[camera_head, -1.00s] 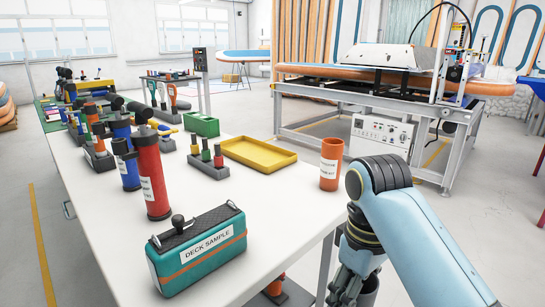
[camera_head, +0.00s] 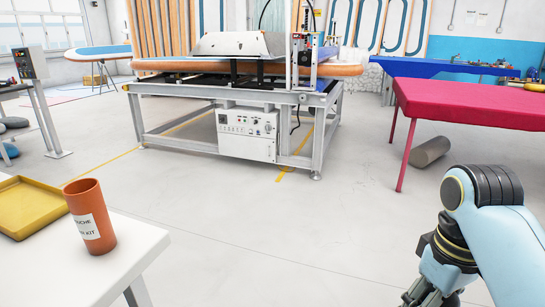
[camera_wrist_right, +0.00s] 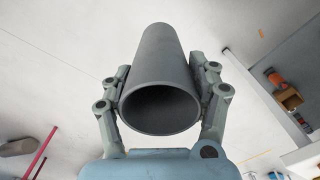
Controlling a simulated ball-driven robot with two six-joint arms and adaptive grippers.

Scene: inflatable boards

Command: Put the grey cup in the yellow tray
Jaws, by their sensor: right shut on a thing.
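The grey cup (camera_wrist_right: 160,65) is in the right wrist view, a plain dark grey cylinder with its open end toward the camera. My right gripper (camera_wrist_right: 163,85) is shut on it, one finger against each side. In the head view my right arm comes in at the lower right, and the right gripper's tips and the cup are out of frame below. The yellow tray (camera_head: 45,234) is on the white table at the left edge, partly cut off; its visible floor is empty. The right arm is well to the right of it. My left gripper is not in view.
An orange labelled cup (camera_head: 92,216) stands on the white table (camera_head: 118,266) beside the tray, near the table's right corner. A red-topped table (camera_head: 472,101) stands at the right, with a grey roll (camera_head: 430,152) on the floor by it. A metal-framed machine (camera_head: 235,110) is ahead. Floor between is clear.

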